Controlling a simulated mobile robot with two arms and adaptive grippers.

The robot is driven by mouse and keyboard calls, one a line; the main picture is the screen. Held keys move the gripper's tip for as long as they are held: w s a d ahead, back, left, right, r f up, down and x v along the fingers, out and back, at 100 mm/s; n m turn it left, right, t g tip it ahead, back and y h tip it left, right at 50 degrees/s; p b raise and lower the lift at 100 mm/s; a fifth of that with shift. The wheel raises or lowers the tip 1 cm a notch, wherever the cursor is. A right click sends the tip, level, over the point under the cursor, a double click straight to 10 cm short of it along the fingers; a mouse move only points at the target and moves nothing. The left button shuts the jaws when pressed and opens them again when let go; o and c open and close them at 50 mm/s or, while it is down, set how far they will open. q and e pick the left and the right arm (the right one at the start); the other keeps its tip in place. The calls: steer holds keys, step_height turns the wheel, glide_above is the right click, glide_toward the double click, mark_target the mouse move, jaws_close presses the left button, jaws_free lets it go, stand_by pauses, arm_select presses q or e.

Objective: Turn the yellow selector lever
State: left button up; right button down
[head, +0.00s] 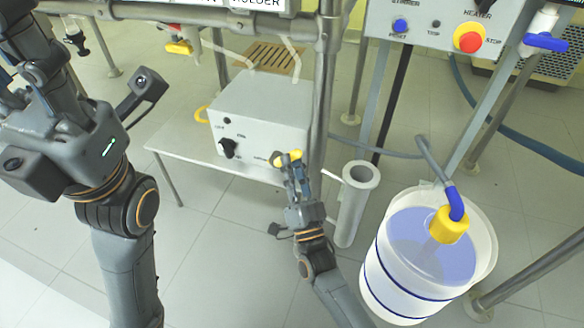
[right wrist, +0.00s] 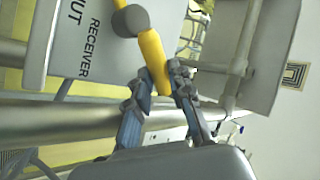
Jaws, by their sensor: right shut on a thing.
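The yellow selector lever (head: 283,157) sits on the lower right of the front face of a white control box (head: 262,128). My right gripper (head: 293,168) reaches up to it from below and is shut on it. In the right wrist view the yellow lever (right wrist: 155,58) runs down from a grey round hub (right wrist: 130,20), with its lower end between the fingertips of my right gripper (right wrist: 161,80). The panel beside it reads "RECEIVER".
A vertical steel post (head: 321,90) stands just right of the box. A metal cylinder (head: 354,195) and a white bucket (head: 400,285) of bluish liquid with a hose stand further right. A panel with a red stop button (head: 469,37) is at the upper right.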

stand_by(0.3)
steer(key=c, duration=1.2)
jaws_free()
